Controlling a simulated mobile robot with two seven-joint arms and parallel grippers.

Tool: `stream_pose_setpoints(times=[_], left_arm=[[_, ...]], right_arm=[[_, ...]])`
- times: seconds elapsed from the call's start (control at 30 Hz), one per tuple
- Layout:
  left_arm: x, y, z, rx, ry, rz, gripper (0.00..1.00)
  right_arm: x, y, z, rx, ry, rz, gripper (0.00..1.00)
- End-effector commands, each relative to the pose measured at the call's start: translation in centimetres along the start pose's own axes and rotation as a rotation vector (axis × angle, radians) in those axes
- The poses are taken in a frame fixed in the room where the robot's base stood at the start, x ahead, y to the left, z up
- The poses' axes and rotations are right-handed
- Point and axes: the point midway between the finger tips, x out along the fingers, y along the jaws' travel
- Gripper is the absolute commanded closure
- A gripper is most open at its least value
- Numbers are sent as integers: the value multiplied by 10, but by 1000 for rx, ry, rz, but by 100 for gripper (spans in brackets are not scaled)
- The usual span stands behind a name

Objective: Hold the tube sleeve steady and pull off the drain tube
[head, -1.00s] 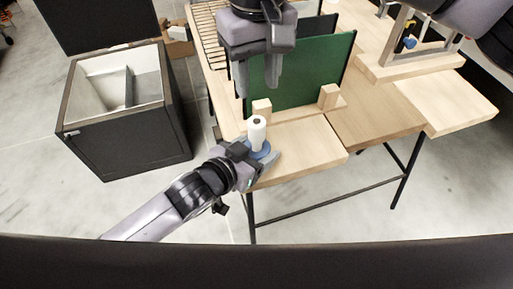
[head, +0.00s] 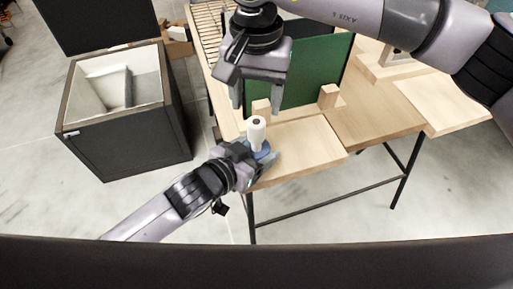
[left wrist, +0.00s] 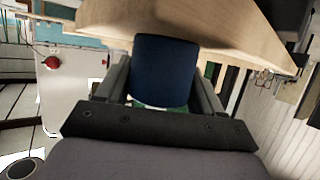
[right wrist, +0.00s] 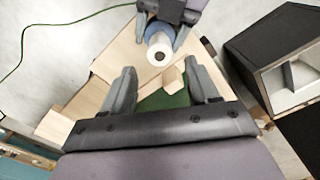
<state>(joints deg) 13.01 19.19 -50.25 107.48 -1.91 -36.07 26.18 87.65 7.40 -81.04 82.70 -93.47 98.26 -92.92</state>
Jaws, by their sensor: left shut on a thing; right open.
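The tube sleeve (head: 263,152) is a blue ring-like piece at the near left corner of the wooden table. My left gripper (head: 258,160) is shut on it; the left wrist view shows the dark blue sleeve (left wrist: 166,70) between the fingers. The white drain tube (head: 256,132) stands upright out of the sleeve, with a dark hole in its top. My right gripper (head: 262,103) is open and empty, above and behind the tube in the head view. In the right wrist view the tube (right wrist: 160,50) lies beyond the open fingers (right wrist: 162,90).
A green panel (head: 312,72) stands between wooden blocks (head: 328,97) behind the tube. A black open-topped box (head: 130,130) stands on the floor to the left. The table surface (head: 300,145) right of the tube is clear.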

Motion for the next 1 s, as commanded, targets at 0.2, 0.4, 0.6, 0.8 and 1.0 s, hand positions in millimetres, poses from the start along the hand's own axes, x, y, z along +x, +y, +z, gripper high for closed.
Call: stream_pose_setpoints(times=[0.2, 0.4, 0.6, 0.8, 1.0], left_arm=[[0, 0, 1, -1, -1, 0, 68], [0, 0, 1, -1, -2, 0, 68], [0, 0, 1, -1, -2, 0, 68], [0, 0, 1, -1, -2, 0, 68], [0, 0, 1, -1, -2, 0, 68]], right_arm=[[30, 1, 0, -1, -3, 2, 40], [54, 0, 0, -3, -2, 1, 40], [68, 0, 0, -3, 0, 1, 40], [72, 0, 0, -4, 0, 0, 40], [71, 0, 0, -4, 0, 0, 57]])
